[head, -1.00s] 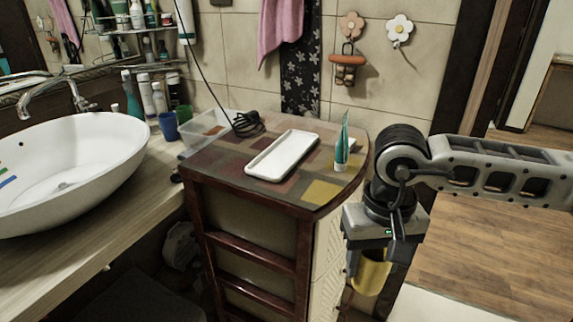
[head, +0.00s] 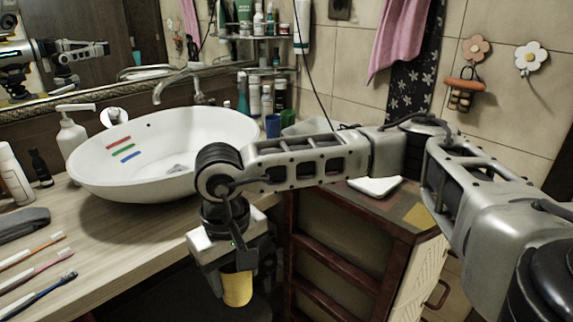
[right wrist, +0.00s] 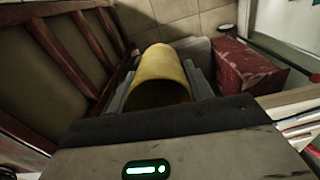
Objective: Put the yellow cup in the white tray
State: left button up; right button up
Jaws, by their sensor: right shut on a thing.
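The yellow cup (head: 237,289) is held in my right gripper (head: 228,276), which points down in front of the counter, low and below its top. In the right wrist view the yellow cup (right wrist: 160,72) lies between the fingers with its rim facing the camera. The white tray (head: 374,187) lies on the patchwork-topped cabinet to the right, partly hidden behind my right arm; the part that shows is empty. My left gripper is not in the head view.
The white basin (head: 165,170) stands on the wooden counter left of my right arm. Toothbrushes (head: 35,262) and a soap bottle (head: 72,135) are further left. A blue cup (head: 273,126) stands near the wall. The cabinet (head: 335,245) rises right of the held cup.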

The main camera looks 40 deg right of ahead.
aim_at(372, 183)
jog(key=u, duration=1.7)
jog(key=k, duration=1.95)
jog(key=z, duration=1.4)
